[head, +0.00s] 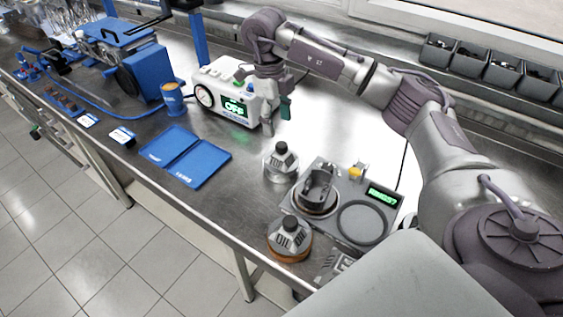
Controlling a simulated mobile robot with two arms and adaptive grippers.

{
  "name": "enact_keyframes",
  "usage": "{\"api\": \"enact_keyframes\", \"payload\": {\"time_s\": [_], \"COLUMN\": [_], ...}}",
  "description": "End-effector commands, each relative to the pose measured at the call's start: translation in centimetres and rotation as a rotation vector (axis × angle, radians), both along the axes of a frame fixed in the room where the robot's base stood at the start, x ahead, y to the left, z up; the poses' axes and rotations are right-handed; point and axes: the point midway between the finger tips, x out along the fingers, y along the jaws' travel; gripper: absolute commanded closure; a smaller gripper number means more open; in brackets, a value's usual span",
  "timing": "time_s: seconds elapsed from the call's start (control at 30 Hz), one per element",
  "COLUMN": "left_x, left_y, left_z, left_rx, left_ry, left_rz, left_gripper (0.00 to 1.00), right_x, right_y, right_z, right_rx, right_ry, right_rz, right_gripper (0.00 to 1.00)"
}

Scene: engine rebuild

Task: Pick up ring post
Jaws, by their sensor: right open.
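Two short grey posts with black knobs stand on the metal bench. One post (281,162) is marked "TOP" and stands just left of a grey scale. The other post (289,240) looks marked "OIL", has a brownish base, and stands at the scale's front left corner. I cannot tell which one is the ring post. My right gripper (277,117) is open and empty, pointing down at the right side of a white machine. It is above and behind the "TOP" post in the picture, apart from it. My left gripper is not in view.
The grey scale (385,222) has a green display and holds a piston-like part (318,190). The white machine (222,90) has a dial and green screen. A blue open case (187,156) and blue cup (173,99) stand left. Dark bins (502,69) line the back.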

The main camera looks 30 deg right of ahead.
Motion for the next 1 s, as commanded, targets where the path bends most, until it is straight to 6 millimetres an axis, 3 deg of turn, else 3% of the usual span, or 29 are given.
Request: {"api": "enact_keyframes", "payload": {"time_s": [0.1,0.37,0.6,0.9,1.0], "left_x": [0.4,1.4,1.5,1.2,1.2], "left_y": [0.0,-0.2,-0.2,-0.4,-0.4], "left_z": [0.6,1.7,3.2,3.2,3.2], "left_rx": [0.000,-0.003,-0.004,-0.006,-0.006], "left_ry": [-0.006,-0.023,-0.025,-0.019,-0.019], "left_rz": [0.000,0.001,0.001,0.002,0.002], "left_gripper": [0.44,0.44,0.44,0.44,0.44], "right_x": [-0.2,-0.7,-1.3,-1.3,-1.3], "right_y": [-0.1,-0.2,-0.4,-0.4,-0.4], "right_z": [-1.6,-3.5,-7.0,-7.8,-7.8], "right_rx": [0.000,0.001,0.001,0.001,0.001], "right_ry": [0.003,0.004,0.003,0.000,0.000], "right_rz": [-0.001,0.000,0.001,0.001,0.001], "right_gripper": [0.38,0.38,0.38,0.38,0.52]}}
